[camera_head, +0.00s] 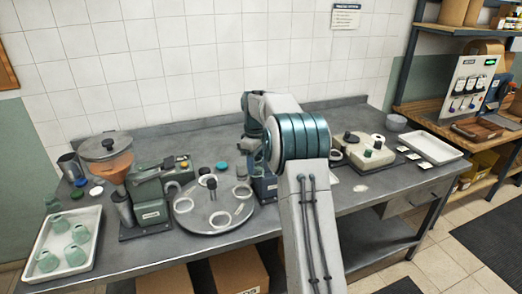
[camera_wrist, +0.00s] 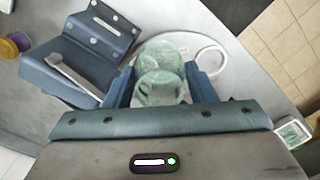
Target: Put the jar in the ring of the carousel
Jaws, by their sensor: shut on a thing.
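My gripper (camera_wrist: 161,88) is shut on a green glass jar (camera_wrist: 160,62), with one blue finger on each side of it. In the wrist view the held jar is over or near the edge of the grey carousel (camera_wrist: 228,88); its height above the disc is unclear. One white ring (camera_wrist: 211,48) shows on the disc, to the right of the jar, and looks empty. In the head view the round carousel (camera_head: 205,208) has several white rings around a dark centre knob. My arm hides the gripper and the held jar there.
A white tray (camera_head: 92,222) with several green jars stands at the left end of the bench. A hopper machine (camera_head: 118,180) stands between tray and carousel. A beige fixture (camera_head: 365,157) stands to the right.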

